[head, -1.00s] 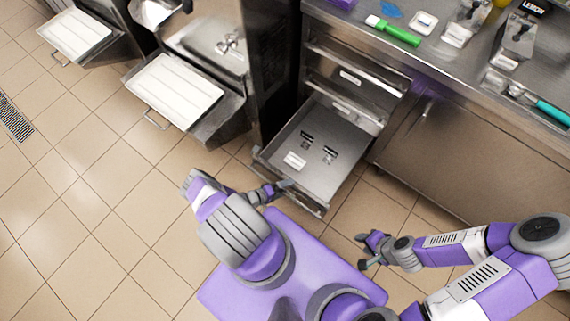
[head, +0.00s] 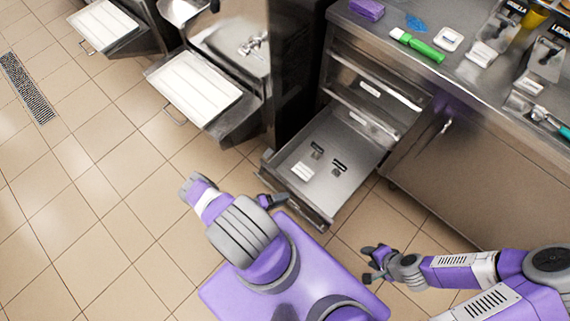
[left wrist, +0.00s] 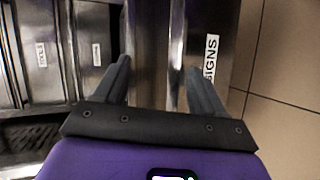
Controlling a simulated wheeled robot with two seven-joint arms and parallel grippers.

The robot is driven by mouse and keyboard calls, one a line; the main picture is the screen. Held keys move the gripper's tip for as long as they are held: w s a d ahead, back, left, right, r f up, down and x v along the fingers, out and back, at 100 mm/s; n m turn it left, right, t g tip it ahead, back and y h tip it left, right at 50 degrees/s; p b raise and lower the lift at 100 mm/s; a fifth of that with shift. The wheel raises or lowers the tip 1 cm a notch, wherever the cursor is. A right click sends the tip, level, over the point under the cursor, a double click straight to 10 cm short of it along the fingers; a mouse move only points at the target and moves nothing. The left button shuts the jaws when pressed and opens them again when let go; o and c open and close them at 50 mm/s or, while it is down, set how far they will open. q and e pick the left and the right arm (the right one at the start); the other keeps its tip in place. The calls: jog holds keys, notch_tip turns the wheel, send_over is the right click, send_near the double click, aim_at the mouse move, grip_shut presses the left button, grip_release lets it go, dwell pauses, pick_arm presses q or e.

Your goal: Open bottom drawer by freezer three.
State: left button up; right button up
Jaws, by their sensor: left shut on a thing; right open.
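The bottom drawer (head: 345,138) of the steel cabinet stands pulled well out, with a white item (head: 302,171) and two small dark-and-light items (head: 328,158) lying inside. My left gripper (head: 277,201) is at the drawer's front edge. In the left wrist view its fingers (left wrist: 157,66) straddle the steel front edge, shut on it; a label ending in "SIGNS" (left wrist: 211,58) shows beside the right finger. The exact contact is partly hidden. My right gripper (head: 375,262) is open and empty over the floor, to the right of my base.
A counter (head: 470,65) holds a green-handled tool (head: 418,46) and containers. Batch freezers with white trays (head: 194,88) stand to the left.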

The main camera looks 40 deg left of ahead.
pick_arm(q)
jog(key=shift+v, duration=0.95)
jog(key=shift+s+f, duration=0.1)
